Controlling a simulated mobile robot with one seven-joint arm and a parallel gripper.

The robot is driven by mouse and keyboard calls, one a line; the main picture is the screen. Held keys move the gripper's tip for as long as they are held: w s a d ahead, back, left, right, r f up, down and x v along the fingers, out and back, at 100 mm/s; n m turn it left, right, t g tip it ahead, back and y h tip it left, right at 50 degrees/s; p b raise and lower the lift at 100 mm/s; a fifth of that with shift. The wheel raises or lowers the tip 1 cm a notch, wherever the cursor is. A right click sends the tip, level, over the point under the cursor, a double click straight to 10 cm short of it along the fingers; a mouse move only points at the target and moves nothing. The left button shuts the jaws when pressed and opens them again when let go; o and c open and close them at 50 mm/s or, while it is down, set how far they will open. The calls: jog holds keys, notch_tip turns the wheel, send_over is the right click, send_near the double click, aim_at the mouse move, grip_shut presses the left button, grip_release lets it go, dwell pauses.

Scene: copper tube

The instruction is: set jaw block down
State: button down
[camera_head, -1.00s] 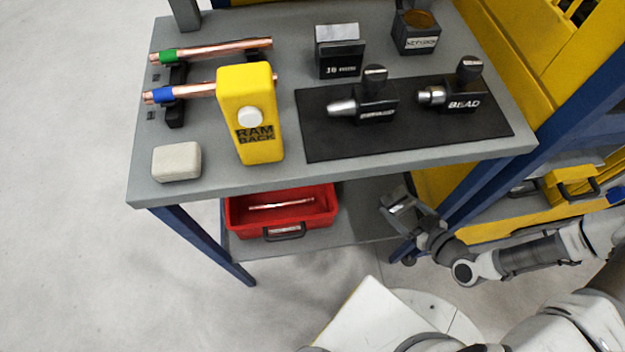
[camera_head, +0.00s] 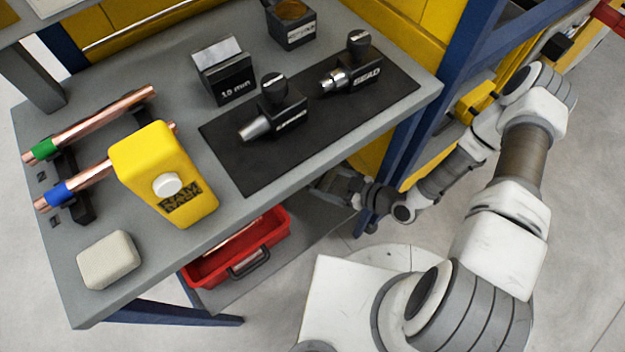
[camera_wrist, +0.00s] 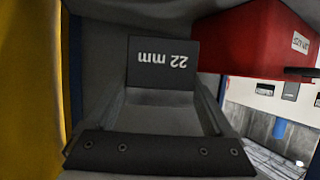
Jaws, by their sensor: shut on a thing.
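The jaw block (camera_wrist: 162,64), dark and marked "22 mm", sits between the fingers of my gripper (camera_wrist: 163,98) in the wrist view. The marking reads upside down there. My gripper is shut on it. In the head view my gripper (camera_head: 338,187) is low beside the front right of the bench, over the lower shelf (camera_head: 315,233), below the bench top. The block cannot be made out in that view. Grey surface surrounds the block in the wrist view; I cannot tell whether the block touches it.
The red bin (camera_head: 240,252) stands on the lower shelf; it also shows right of the block in the wrist view (camera_wrist: 250,38).

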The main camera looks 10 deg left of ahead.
jog(key=shift+a+f+b, duration=0.1)
jog(key=shift+f+b, duration=1.05)
jog(key=shift+f, duration=3.05)
jog(key=shift+f, duration=0.1)
grip_release()
jog(key=shift+f, duration=0.1)
jog(key=shift+d+r, duration=0.25)
jog(key=shift+d, duration=0.1)
jog(key=p+v, duration=0.2)
jog(key=v, duration=0.9)
jog(key=shift+d, duration=0.2)
jog(key=shift+s+d, duration=0.1)
jog(key=shift+s, duration=0.05)
